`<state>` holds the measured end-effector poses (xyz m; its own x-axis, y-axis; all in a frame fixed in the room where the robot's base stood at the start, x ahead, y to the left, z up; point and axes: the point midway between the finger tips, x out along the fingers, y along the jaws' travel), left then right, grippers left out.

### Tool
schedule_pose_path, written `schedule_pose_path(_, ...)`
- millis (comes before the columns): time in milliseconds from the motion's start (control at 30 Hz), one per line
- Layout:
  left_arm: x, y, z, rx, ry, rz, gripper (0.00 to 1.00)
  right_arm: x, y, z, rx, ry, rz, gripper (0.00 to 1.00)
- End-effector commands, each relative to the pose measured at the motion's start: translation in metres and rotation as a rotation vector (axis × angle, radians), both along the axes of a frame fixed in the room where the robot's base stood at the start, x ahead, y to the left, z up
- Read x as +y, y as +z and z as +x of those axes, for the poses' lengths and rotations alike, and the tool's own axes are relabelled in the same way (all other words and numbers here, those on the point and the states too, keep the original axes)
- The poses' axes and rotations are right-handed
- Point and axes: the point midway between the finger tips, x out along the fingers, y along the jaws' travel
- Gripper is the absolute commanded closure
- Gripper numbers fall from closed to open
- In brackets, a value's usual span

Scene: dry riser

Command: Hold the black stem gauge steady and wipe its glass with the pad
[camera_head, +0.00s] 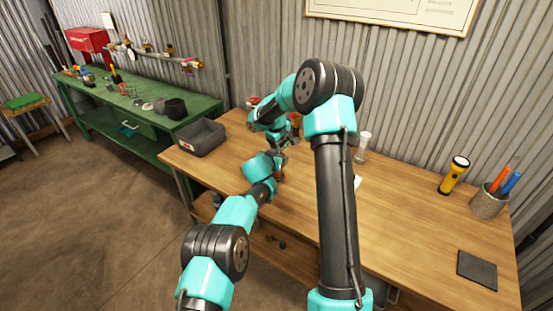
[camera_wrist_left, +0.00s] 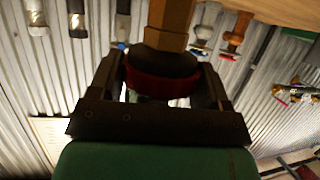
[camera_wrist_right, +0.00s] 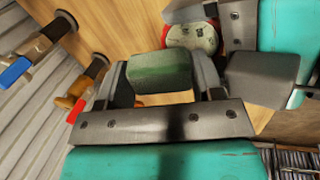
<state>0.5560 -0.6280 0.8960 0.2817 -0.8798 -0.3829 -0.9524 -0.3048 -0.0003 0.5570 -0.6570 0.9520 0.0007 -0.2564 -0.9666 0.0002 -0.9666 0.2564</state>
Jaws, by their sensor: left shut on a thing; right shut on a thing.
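My left gripper (camera_wrist_left: 163,78) is shut on a gauge, which shows its dark body (camera_wrist_left: 165,62), a red band and a brown stem in the left wrist view. In the right wrist view the gauge's pale, smudged dial (camera_wrist_right: 192,37) has a red rim. My right gripper (camera_wrist_right: 165,85) is shut on a green pad (camera_wrist_right: 160,72). The pad lies just below the dial in that view; I cannot tell whether they touch. In the head view both grippers are close together over the bench's left part, and the arms mostly hide the pad and gauge.
The wooden bench (camera_head: 420,225) carries a grey bin (camera_head: 203,138), a pale cylinder (camera_head: 362,147), a yellow flashlight (camera_head: 455,175), a pen cup (camera_head: 488,203) and a flat dark pad (camera_head: 477,269). Fittings with blue (camera_wrist_right: 15,72) and red ends stand near my right gripper. The bench's right middle is clear.

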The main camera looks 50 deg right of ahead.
Motion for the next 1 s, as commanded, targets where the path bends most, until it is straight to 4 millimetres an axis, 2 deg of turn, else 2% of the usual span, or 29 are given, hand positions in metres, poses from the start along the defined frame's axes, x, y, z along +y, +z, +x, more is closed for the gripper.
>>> schedule_pose_path(433, 0.000, 0.000, 0.000, 0.000, 0.000, 0.000, 0.65, 0.000, 0.000, 0.000, 0.000, 0.000, 0.000, 0.58)
schedule_pose_path(733, 0.000, 0.000, 0.000, 0.000, 0.000, 0.000, 0.65, -0.014, -0.005, 0.000, 0.000, 0.000, 0.000, 0.58)
schedule_pose_path(1000, 0.000, 0.000, 0.000, 0.000, 0.000, 0.000, 0.65, -0.014, -0.005, 0.000, 0.000, 0.000, 0.000, 0.58)
